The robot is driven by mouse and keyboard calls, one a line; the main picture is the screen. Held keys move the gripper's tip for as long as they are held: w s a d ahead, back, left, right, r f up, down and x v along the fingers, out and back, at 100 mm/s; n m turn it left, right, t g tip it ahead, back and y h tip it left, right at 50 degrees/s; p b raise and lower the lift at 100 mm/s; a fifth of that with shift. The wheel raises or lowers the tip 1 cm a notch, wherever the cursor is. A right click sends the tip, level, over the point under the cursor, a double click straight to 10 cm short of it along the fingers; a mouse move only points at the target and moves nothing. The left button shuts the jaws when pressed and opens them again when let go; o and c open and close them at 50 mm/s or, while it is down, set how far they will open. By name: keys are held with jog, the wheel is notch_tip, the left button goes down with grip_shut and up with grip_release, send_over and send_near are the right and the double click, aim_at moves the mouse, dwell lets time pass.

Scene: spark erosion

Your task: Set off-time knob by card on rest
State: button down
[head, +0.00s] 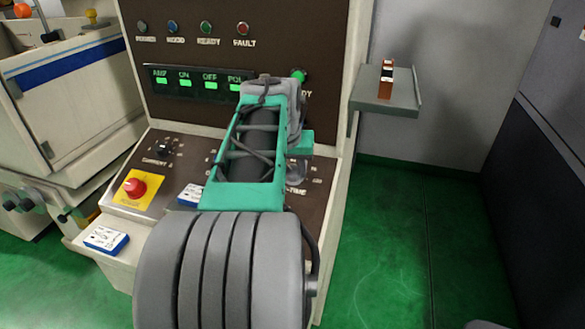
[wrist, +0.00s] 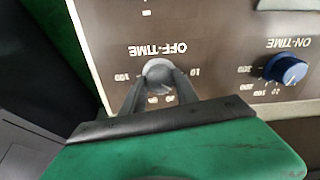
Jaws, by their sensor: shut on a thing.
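The grey off-time knob (wrist: 158,69) sits on the brown panel in the wrist view, which sees the lettering upside down. My gripper (wrist: 160,82) is shut on it, with one finger on each side. Scale marks including 100 and 10 show around the knob; its pointer is not clear. In the head view my arm hides the knob and the fingertips. A white and blue card (head: 106,240) lies on the console's front ledge at left. Another such card (head: 190,195) lies on the panel beside my arm. Their writing is too small to read.
The blue on-time knob (wrist: 286,68) is to the right in the wrist view. A red emergency button (head: 135,187) on a yellow plate and the current knob (head: 163,147) are on the left of the panel. A grey shelf (head: 400,104) with a small block stands at right.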

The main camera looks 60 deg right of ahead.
jog(key=shift+m+b, duration=0.3)
jog(key=shift+m, duration=0.1)
jog(key=shift+f+m+b, duration=0.1)
jog(key=shift+m+b, duration=0.7)
jog(key=shift+m, duration=0.4)
jog(key=shift+m+b, duration=1)
jog(key=shift+m, duration=0.9)
jog(key=c, duration=0.9)
grip_release()
jog(key=p+v, duration=0.1)
jog(key=v, duration=0.7)
